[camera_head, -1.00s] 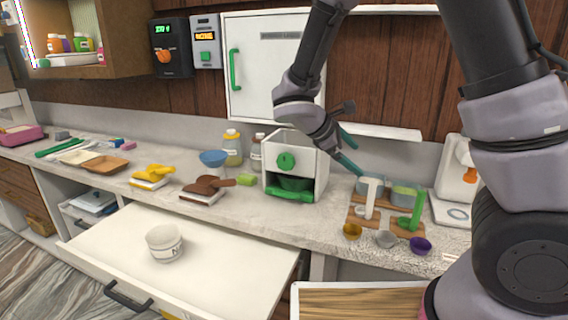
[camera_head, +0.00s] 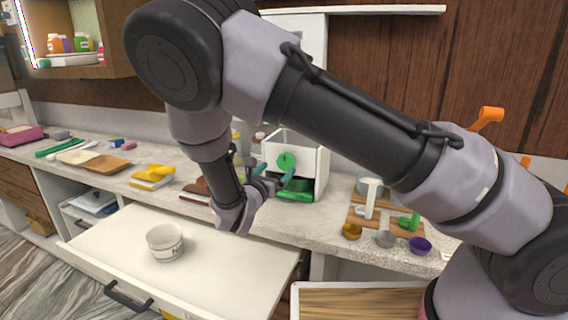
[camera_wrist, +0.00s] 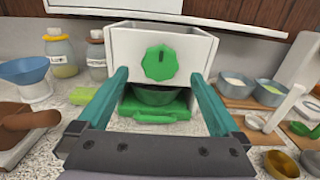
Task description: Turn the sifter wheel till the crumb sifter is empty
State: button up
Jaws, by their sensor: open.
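The crumb sifter is a white box (camera_wrist: 190,45) on the counter, and it also shows in the head view (camera_head: 312,160). The green sifter wheel (camera_wrist: 160,63) is on its front, with a dark mark near its top; it also shows in the head view (camera_head: 286,161). A green bowl (camera_wrist: 154,95) sits in the opening below, on a green tray (camera_wrist: 155,116). My gripper (camera_wrist: 158,80) is open, with its teal fingers in front of the box on either side of the wheel and apart from it. I cannot see what the sifter holds inside.
A pulled-out drawer (camera_head: 215,250) holds a white tub (camera_head: 164,242). Right of the sifter are metal bowls (camera_wrist: 270,92) and scoops on a wooden board. Left are a blue funnel (camera_wrist: 24,70), jars (camera_wrist: 62,52) and a brown scraper (camera_wrist: 30,120).

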aim_at(285, 161)
jog(key=x, duration=0.6)
jog(key=shift+w, duration=0.2)
jog(key=shift+c, duration=0.3)
jog(key=c, duration=1.2)
jog(key=shift+d, duration=0.1)
jog(key=shift+c, duration=0.2)
jog(key=shift+m, duration=0.4)
